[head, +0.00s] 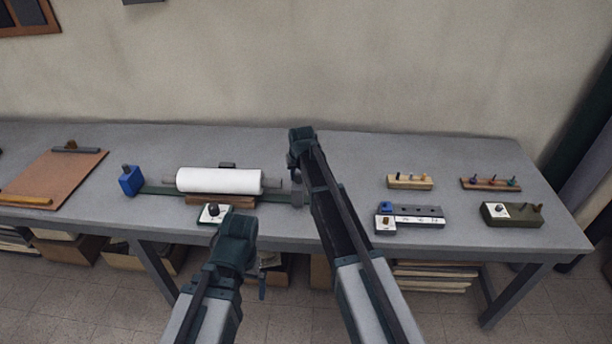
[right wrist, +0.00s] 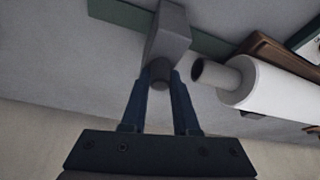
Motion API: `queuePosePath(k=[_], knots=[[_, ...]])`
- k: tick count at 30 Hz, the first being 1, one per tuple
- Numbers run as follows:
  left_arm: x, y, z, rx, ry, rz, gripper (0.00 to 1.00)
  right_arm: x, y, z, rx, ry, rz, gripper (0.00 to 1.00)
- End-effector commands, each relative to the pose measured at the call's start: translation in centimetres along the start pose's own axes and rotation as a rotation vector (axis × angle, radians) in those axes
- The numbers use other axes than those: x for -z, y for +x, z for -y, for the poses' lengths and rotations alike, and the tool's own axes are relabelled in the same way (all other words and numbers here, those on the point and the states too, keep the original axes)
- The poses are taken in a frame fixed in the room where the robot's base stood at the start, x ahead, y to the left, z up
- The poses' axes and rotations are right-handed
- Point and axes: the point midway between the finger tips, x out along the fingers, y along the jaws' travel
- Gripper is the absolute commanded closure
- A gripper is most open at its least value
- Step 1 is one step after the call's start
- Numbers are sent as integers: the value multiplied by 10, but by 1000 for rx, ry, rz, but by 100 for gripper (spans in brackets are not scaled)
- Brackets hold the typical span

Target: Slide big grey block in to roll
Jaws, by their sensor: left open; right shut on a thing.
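The big grey block (head: 297,192) stands at the right end of a green rail, partly hidden by my right arm. In the right wrist view the grey block (right wrist: 170,38) has a round knob (right wrist: 160,71), and my right gripper (right wrist: 162,82) is shut on that knob. The white roll (head: 218,181) lies along the rail to the left of the block. In the right wrist view the roll (right wrist: 280,88) has a core end that faces the block, with a small gap between. My left gripper (head: 240,228) is open and empty near the table's front edge.
A blue block (head: 130,181) stands at the rail's left end. A small device with a black knob (head: 212,212) sits in front of the roll. Small peg racks (head: 410,181) and boxes stand on the right. A brown clipboard (head: 55,174) lies at the left.

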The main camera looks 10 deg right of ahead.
Motion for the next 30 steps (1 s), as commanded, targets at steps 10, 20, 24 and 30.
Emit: queuePosePath(k=[10,20,24,30], knots=[[0,0,0,0,0,0,0,0,0,0,0,0,-1,44],[0,0,0,0,0,0,0,0,0,-1,0,0,0,41],[0,-4,0,0,0,0,0,0,-5,-1,0,0,0,41],[-1,-21,2,0,0,0,0,1,-22,-1,0,0,0,41]])
